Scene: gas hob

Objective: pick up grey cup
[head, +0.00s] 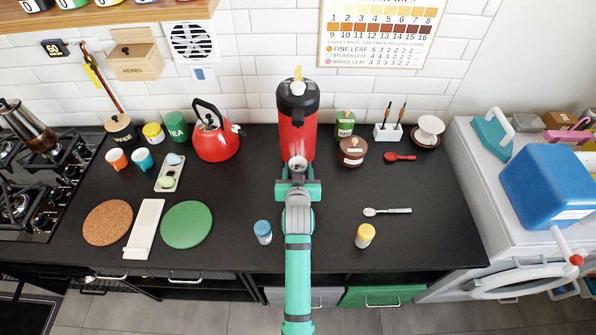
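A small round pale grey thing (298,163) with a darker middle shows just past my gripper (298,184), against the front of the red dispenser (297,118). It may be the grey cup, but I cannot tell for sure. My green and grey arm reaches over the counter's middle from the front edge. My wrist hides most of my gripper and its fingertips. I cannot see whether they are open or touch the round thing. No other clearly grey cup shows; an orange cup (116,159) and a teal cup (143,159) stand at the left.
A red kettle (215,143) stands left of the dispenser. A blue-lidded jar (262,232) and a yellow-lidded jar (364,236) flank my arm. A spoon (388,211) lies at right.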

